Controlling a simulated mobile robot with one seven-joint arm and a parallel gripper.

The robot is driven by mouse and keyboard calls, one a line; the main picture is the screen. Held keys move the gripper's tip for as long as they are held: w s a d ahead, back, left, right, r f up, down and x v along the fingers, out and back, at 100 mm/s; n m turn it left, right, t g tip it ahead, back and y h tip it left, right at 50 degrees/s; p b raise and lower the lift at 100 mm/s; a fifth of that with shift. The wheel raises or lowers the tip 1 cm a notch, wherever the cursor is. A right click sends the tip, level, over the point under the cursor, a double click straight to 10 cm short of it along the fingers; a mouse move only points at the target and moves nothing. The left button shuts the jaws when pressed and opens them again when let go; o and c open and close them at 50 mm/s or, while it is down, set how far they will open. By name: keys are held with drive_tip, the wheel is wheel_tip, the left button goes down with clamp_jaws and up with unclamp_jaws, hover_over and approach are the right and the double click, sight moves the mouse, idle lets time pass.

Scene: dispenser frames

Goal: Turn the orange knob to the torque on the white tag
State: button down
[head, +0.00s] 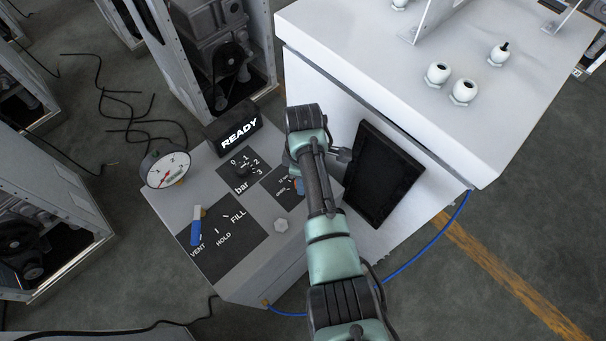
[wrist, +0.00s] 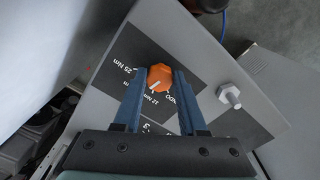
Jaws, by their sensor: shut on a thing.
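The orange knob (wrist: 160,76) sits on a dark label plate (wrist: 191,75) on the grey box. My gripper (wrist: 160,80) has its two blue fingers on either side of the knob and is shut on it. A white pointer line on the knob points down-left in the wrist view, towards the "12 Nm" print. A "25 Nm" print lies further left, and another print right of the knob is partly covered. In the head view my arm hides the knob, and only the plate's left part (head: 271,183) shows. I cannot make out a white tag in either view.
The box also carries a lit "READY" sign (head: 240,129), a bar selector (head: 241,172), a gauge (head: 166,168), a blue lever (head: 197,226) by "VENT", "HOLD" and "FILL", and a hex bolt (head: 281,225). A black screen (head: 382,174) stands close right of my gripper.

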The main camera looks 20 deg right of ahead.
drive_tip(key=shift+r+m, duration=0.1)
drive_tip(key=shift+m, duration=0.5)
drive_tip(key=shift+c, duration=2.3)
unclamp_jaws()
wheel_tip(320, 180, up, 13)
